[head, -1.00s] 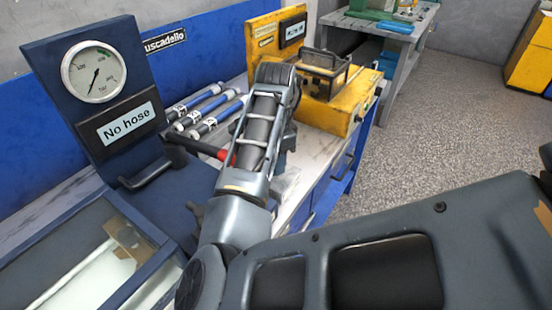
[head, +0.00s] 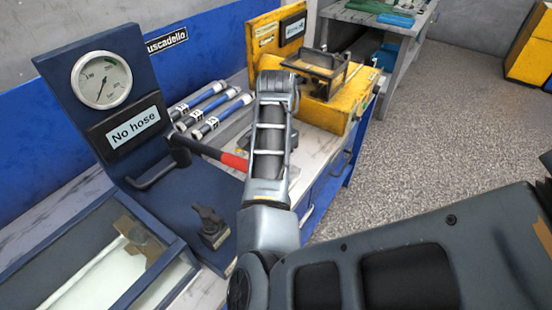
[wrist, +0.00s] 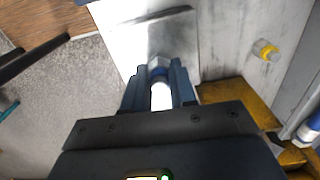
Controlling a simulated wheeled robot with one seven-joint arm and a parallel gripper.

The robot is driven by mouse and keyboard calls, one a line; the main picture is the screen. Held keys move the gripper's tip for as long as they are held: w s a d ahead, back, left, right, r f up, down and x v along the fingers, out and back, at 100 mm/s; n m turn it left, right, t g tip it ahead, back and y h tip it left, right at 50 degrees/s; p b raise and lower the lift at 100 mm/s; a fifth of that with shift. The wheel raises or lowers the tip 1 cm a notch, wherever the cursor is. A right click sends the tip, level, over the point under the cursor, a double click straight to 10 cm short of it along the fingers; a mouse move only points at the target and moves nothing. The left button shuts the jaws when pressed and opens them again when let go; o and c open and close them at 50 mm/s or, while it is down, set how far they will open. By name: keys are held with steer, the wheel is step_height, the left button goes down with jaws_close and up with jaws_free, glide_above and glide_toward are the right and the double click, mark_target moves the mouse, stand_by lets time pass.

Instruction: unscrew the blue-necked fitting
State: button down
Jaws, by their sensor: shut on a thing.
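In the wrist view, my gripper (wrist: 159,70) has its two dark blue-grey fingers closed on either side of the blue-necked fitting (wrist: 161,96). The fitting has a white body and a blue collar, and it lies between the fingers over a pale grey plate (wrist: 165,30). Whether the fitting is still seated in something is not clear. In the head view my arm hides the gripper and the fitting.
A small yellow-collared fitting (wrist: 266,50) lies on the white worktop. Floor to the right is clear.

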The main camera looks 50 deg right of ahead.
steer(key=shift+r, duration=0.1)
steer(key=shift+r+n+p, duration=0.1)
steer(key=shift+n+p, duration=0.4)
steer(key=shift+p, duration=0.1)
steer(key=shift+n+p, duration=0.8)
steer(key=shift+n, duration=0.2)
steer(key=shift+d+n, duration=0.1)
steer(key=shift+n, duration=1.3)
steer(key=n, duration=0.3)
steer(key=shift+s, duration=0.1)
steer(key=shift+n, duration=1.4)
